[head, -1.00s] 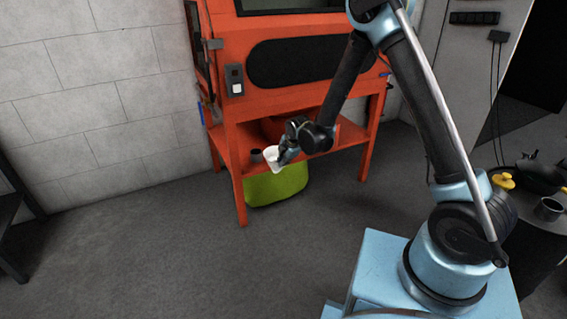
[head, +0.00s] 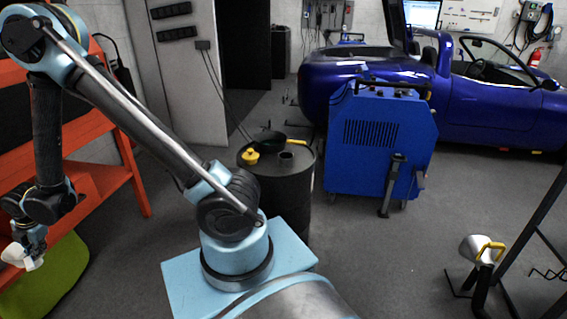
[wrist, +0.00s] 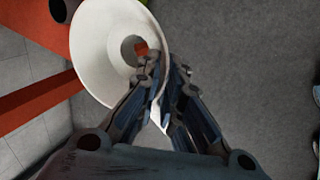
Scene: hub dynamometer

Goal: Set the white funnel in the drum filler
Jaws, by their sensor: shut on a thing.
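The white funnel (head: 19,256) is in my gripper (head: 38,246) at the lower left of the head view, beside the orange frame. In the wrist view the funnel (wrist: 92,42) shows its wide round mouth and its central hole, through which something orange shows. My gripper (wrist: 165,85) is shut on the funnel at its edge. A dark drum (head: 268,195) stands behind my arm's base. A dark round cup-like fitting (head: 286,158) stands up from its top and looks like the drum filler; nothing white is in it.
A yellow-topped item (head: 251,157) and a black pan-like item (head: 270,138) are also on the drum top. A blue machine (head: 375,145) stands right of the drum. An orange frame (head: 105,180) is at left. Grey floor (head: 370,255) is open at centre right.

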